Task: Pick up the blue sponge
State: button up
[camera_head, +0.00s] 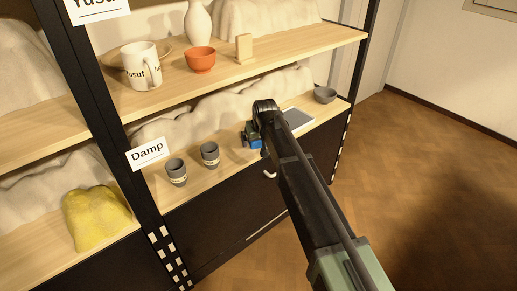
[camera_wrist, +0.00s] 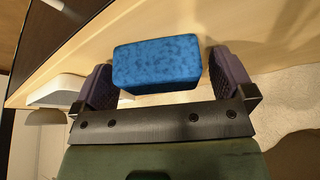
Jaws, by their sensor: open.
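The blue sponge (camera_wrist: 158,65) is a speckled block on the wooden shelf (camera_wrist: 270,50) in the wrist view. In the head view only part of the sponge (camera_head: 255,143) shows below my gripper (camera_head: 253,135), at the lower shelf. My arm hides the rest. I cannot tell from these views whether any finger touches the sponge.
Two grey cups (camera_head: 209,154) stand left of my gripper, near a "Damp" sign (camera_head: 147,154). A pale tray (camera_head: 298,118) and a grey bowl (camera_head: 325,95) are to the right. An upper shelf (camera_head: 300,42) holds a white mug (camera_head: 141,65) and an orange bowl (camera_head: 200,60).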

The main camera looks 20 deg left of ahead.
jog(key=shift+r, duration=0.15)
jog(key=c, duration=1)
jog(key=shift+r, duration=0.15)
notch_tip(320, 180, up, 3)
jog(key=p, duration=0.3)
jog(key=shift+r+p, duration=0.1)
jog(key=shift+p, duration=0.25)
jog(key=shift+s+d+r+p, duration=0.15)
jog(key=shift+s+r+p, duration=0.05)
jog(key=shift+r+p, duration=0.1)
jog(key=s+d, duration=0.3)
jog(key=s, duration=0.1)
jog(key=s+d, duration=0.4)
jog(key=s, duration=0.1)
jog(key=s+d, duration=0.3)
jog(key=s, duration=0.2)
jog(key=shift+s+d+f+b, duration=0.1)
jog(key=shift+d+f+b, duration=0.15)
jog(key=shift+f+b, duration=0.05)
